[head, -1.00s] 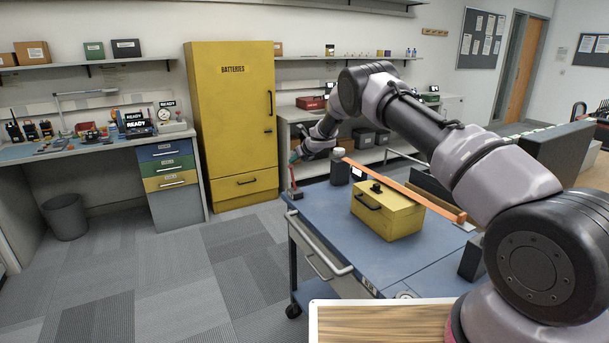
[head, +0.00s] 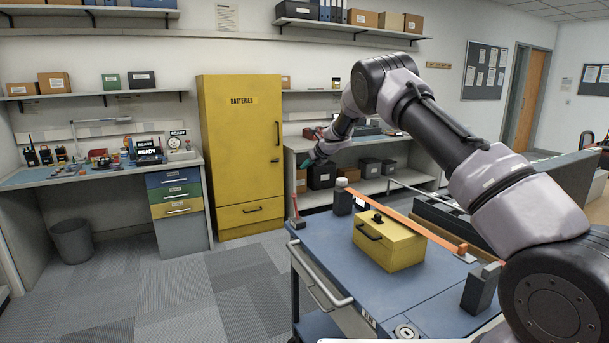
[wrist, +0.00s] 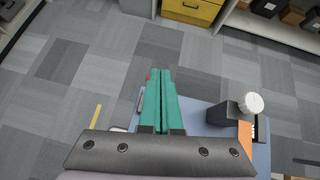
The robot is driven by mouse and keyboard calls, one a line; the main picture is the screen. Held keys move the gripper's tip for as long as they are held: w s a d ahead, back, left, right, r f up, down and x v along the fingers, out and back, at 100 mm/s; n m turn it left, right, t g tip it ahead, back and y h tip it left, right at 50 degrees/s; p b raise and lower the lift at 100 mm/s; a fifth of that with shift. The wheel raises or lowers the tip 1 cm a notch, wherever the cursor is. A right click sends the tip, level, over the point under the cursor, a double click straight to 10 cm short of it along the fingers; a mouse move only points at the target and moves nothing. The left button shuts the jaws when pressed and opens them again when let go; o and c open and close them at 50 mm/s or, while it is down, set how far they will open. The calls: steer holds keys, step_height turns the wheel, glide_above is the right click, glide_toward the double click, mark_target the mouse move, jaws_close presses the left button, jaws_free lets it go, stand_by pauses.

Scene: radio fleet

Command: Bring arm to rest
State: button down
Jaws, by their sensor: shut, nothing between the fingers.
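My arm reaches out from the lower right of the head view, bent at the elbow. My gripper (head: 312,156) hangs above the far left edge of the blue cart (head: 340,251), in front of the shelving. In the wrist view its green fingers (wrist: 159,100) lie together, with nothing between them. Below them the wrist view shows the floor and the cart's edge.
A yellow batteries cabinet (head: 240,150) stands behind. The carpet (head: 180,280) left of the cart is clear.

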steer(key=shift+r, duration=0.2)
steer(key=s+d+r+m+t+h, duration=0.1)
steer(key=d+r+m+t, duration=0.1)
steer(key=d+r+m, duration=0.65)
steer(key=s+d+r+m+t+h, duration=0.15)
steer(key=d+r+m, duration=0.3)
steer(key=r, duration=0.65)
steer(key=s+d+r+m+h, duration=0.4)
steer(key=s+d+r+m, duration=0.75)
steer(key=d, duration=0.35)
steer(key=s+d+m+g+h, duration=0.1)
steer(key=s+d+m, duration=0.2)
steer(key=s+m, duration=0.5)
steer(key=s+d+m+g, duration=0.1)
steer(key=s+d+m, duration=0.25)
steer(key=s, duration=0.85)
steer(key=s+a+f+m+g+y, duration=0.1)
steer(key=s+m, duration=0.5)
steer(key=s, duration=0.6)
steer(key=s+a+f+m+g+y, duration=0.1)
steer(key=s+a+f+m, duration=0.3)
steer(key=s, duration=0.8)
steer(key=shift+s+f+m+g+y, duration=0.2)
steer(key=shift+f+m+g+y, duration=0.15)
steer(key=shift+f+m+y, duration=0.45)
